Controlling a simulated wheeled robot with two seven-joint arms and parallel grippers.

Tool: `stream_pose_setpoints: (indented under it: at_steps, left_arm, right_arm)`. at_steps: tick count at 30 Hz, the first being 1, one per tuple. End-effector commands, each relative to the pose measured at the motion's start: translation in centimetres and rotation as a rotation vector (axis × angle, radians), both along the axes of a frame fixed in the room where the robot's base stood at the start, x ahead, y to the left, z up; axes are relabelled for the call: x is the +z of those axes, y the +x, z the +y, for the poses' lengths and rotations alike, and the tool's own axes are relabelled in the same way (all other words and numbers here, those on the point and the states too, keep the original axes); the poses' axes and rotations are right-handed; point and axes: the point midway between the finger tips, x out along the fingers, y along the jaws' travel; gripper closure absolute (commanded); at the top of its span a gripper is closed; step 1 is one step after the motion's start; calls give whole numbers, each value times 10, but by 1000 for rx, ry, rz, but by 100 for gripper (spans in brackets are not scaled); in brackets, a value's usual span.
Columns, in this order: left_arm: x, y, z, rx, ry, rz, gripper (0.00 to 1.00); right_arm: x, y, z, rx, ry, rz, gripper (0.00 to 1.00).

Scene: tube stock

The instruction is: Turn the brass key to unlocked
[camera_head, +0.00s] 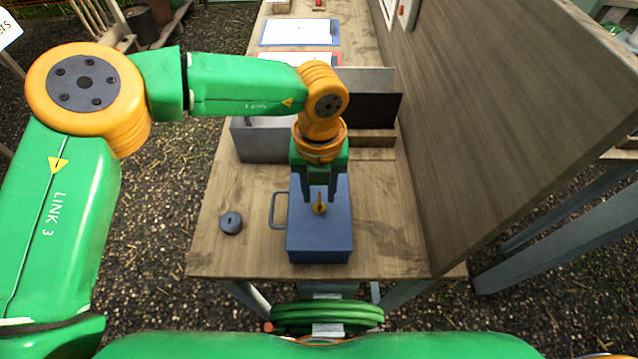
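The brass key (319,208) stands on the top face of a blue-grey box (320,240) with a handle on its left side. The box sits near the front of a wooden bench (385,255). My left gripper (319,198) points down over the box, with its two dark fingers apart on either side of the key. The fingers look open, and I cannot tell whether they touch the key. Part of the box's far side is hidden by the gripper. My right gripper is not in view.
A small dark round object (231,222) lies left of the box. A grey bin (262,142) and a dark upright panel (368,108) stand behind. A tall wooden board (500,110) bounds the bench on the right. Clear bench lies right of the box.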

Motion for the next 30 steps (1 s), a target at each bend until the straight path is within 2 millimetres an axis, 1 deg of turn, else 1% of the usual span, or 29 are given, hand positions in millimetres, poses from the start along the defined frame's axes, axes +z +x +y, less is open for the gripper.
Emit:
stream_pose_setpoints:
  at_steps: [1, 3, 5, 11, 12, 14, 15, 16, 25, 30]
  left_arm:
    - [-4, 0, 0, 1, 2, 3, 62]
    - [-14, 0, 0, 1, 1, 2, 62]
    - [-18, 1, 0, 1, -1, 0, 62]
    - [-22, 1, 0, 2, -2, -1, 62]
    - [-21, 1, 0, 2, -2, -1, 65]
    - [-21, 1, 0, 2, -2, -1, 81]
    - [-21, 1, 0, 2, -2, -1, 92]
    - [-21, 1, 0, 2, -2, -1, 100]
    - [-21, 1, 0, -2, -2, 0, 100]
    - [-23, 1, 0, -40, -2, 0, 100]
  right_arm:
    - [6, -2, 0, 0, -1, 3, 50]
    - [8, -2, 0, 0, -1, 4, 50]
    - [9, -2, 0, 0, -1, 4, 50]
    - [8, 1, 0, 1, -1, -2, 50]
    - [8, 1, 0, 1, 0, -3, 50]
    - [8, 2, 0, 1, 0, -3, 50]
    - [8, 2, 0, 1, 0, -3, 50]
    - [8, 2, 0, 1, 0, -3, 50]
    - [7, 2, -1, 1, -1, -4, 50]
    - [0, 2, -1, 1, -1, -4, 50]
